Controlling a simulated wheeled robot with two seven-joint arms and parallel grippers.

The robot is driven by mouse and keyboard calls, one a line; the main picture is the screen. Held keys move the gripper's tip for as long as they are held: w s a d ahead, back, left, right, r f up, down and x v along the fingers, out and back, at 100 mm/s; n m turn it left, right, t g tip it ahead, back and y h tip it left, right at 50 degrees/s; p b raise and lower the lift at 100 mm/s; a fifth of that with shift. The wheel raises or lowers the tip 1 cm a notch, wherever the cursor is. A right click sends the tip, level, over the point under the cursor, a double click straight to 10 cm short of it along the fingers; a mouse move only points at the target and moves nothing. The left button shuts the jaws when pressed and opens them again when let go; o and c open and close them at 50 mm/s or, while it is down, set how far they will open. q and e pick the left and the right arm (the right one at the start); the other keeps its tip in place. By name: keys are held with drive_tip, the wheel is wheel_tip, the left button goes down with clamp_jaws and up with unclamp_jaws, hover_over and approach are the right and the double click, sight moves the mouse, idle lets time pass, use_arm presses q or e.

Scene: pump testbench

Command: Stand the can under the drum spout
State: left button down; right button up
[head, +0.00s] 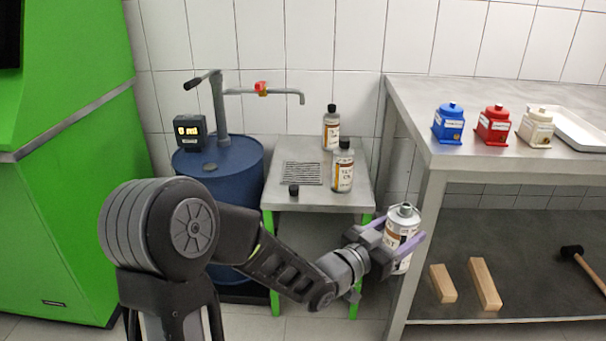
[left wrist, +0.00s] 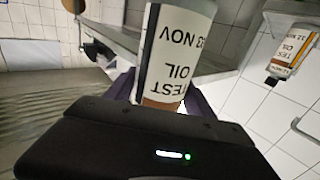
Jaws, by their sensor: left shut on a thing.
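My left gripper (head: 396,238) is shut on a silver-topped can (head: 402,225) with a white and brown label, held in the air between the small green-legged stand and the workbench. In the left wrist view the can (left wrist: 178,45) fills the middle, its "TEST OIL" label upside down, between the purple fingers. The blue drum (head: 222,170) stands against the wall at left. Its grey spout pipe (head: 285,92) with a red valve handle (head: 261,87) reaches right, over the stand (head: 315,200). A grate (head: 302,173) lies in the stand top below the spout.
Two black-capped bottles (head: 343,170) (head: 331,127) and a loose black cap (head: 294,190) are on the stand. The workbench (head: 415,110) at right bears blue, red and cream pots and a tray; wood blocks (head: 484,284) and a mallet (head: 572,252) lie on its shelf. A display (head: 190,130) sits on the drum.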

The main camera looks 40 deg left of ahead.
drive_tip(key=o, duration=0.6)
wheel_tip(320, 180, down, 7)
drive_tip(key=w+b, duration=0.1)
drive_tip(key=b, duration=0.5)
drive_tip(key=shift+d+f+b, duration=0.2)
drive_tip(key=shift+d+b, duration=0.15)
drive_tip(key=shift+o, duration=0.3)
wheel_tip(320, 180, down, 7)
drive_tip(key=w+d+b, duration=0.1)
drive_tip(key=b, duration=0.6)
drive_tip(key=shift+w+f+t, duration=0.15)
drive_tip(key=shift+w+t, duration=0.05)
drive_tip(key=shift+t, duration=0.1)
use_arm(q)
drive_tip(key=w+a+f+n+g+y, duration=0.1)
drive_tip(key=a+n+y, duration=0.4)
drive_tip(key=a, duration=1)
drive_tip(key=w+a+f+n+g+y, duration=0.1)
drive_tip(key=a+n+y, duration=0.3)
drive_tip(key=a+y, duration=0.5)
drive_tip(key=a+f, duration=0.1)
drive_tip(key=a, duration=0.5)
drive_tip(key=shift+w+a+n+y, duration=0.3)
drive_tip(key=shift+n, duration=0.1)
